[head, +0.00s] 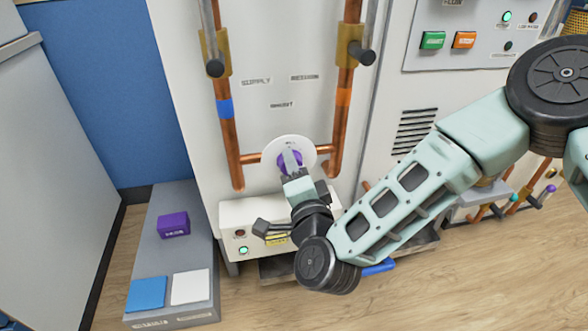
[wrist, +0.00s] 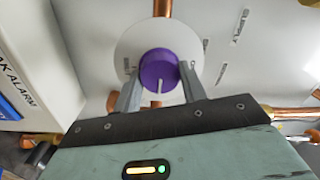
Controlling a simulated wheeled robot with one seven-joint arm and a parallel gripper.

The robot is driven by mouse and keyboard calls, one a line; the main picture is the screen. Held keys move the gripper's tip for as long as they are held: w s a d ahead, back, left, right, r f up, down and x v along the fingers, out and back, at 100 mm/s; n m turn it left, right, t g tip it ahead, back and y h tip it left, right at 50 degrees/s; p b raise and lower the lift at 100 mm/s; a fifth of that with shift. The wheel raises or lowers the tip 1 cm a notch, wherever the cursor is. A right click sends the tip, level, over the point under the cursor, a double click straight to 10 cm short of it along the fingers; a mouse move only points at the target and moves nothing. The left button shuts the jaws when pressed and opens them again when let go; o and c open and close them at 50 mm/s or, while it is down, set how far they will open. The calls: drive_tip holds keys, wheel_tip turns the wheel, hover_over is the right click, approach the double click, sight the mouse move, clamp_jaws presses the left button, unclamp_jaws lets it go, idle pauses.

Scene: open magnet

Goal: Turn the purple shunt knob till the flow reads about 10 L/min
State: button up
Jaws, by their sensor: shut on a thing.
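The purple shunt knob (wrist: 158,68) sits on a round white dial plate (wrist: 128,45) in the wrist view. A pale pointer line on the knob faces down toward my gripper. My gripper (wrist: 160,85) is shut on the knob, one finger on each side. In the head view, the knob (head: 290,160) is partly hidden behind my gripper (head: 291,163), on the copper pipe between the two upright pipes. Small marks on the dial plate are too small to read. I cannot make out a flow reading in either view.
Copper pipes with black-handled valves (head: 215,66) rise on both sides of the knob. A white box (head: 240,216) with small lights stands below it. A grey step (head: 190,255) at lower left bears a purple block (head: 173,225) and blue and white pads.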

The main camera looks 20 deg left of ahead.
drive_tip(key=o, duration=1)
drive_tip(key=shift+c, duration=0.2)
drive_tip(key=shift+s, duration=0.1)
drive_tip(key=r+b+v, duration=0.1)
drive_tip(key=b+v, duration=0.3)
drive_tip(key=v, duration=1.3)
drive_tip(key=shift+f, duration=0.5)
drive_tip(key=shift+s, duration=0.1)
